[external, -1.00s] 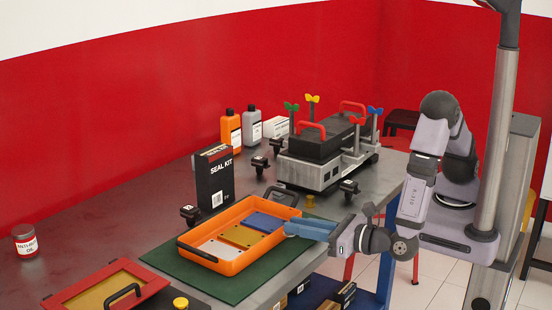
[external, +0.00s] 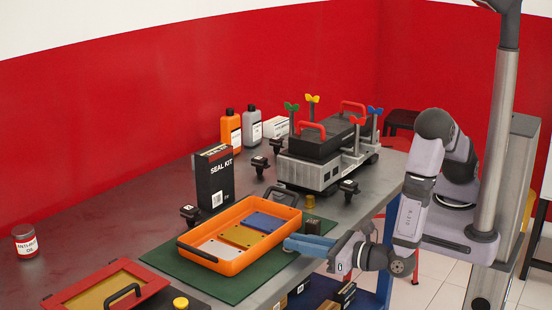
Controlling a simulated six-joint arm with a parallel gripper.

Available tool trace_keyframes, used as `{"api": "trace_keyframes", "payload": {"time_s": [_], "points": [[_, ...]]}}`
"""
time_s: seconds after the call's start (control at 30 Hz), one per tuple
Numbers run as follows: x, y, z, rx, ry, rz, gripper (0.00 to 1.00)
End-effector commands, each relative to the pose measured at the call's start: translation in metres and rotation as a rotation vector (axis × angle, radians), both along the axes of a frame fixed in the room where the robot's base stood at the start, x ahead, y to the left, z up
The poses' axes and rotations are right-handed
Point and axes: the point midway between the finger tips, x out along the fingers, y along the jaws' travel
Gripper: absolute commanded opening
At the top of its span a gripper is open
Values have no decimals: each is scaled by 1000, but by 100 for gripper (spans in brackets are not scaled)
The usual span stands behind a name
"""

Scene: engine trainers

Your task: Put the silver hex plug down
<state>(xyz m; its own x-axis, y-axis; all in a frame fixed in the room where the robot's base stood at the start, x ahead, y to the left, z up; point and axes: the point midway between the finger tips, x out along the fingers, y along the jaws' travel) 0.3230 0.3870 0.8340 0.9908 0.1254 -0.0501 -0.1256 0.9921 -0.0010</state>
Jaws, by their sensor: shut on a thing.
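My gripper (external: 288,242), with blue fingers, is beside the front right side of the orange tray (external: 232,265), over the green mat's right part near the bench's front edge. Its fingers point left and are shut on the silver hex plug. The plug itself cannot be made out at this size; the fingers hide it. I cannot tell whether it touches the mat.
The orange tray has white, yellow and blue sections and stands on the green mat (external: 222,289). A black seal kit box (external: 215,180) and an engine block (external: 320,165) stand behind. A red-framed case (external: 105,290) lies at front left.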

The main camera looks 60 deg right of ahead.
Motion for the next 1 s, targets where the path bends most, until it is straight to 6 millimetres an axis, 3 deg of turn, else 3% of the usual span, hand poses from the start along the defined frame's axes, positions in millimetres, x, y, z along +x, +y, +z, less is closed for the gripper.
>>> {"api": "trace_keyframes", "payload": {"time_s": [0.03, 0.07, 0.13, 0.57, 0.77, 1.0], "points": [[0, 0, -3, 0, 0, 0, 0], [0, 0, -2, 0, 0, 0, 21], [0, 0, -2, 0, 0, 0, 35], [-2, 0, 2, 0, 0, 1, 35], [-26, -2, 2, 0, 0, 6, 35], [-69, -7, 4, 0, 0, 6, 35]]}}
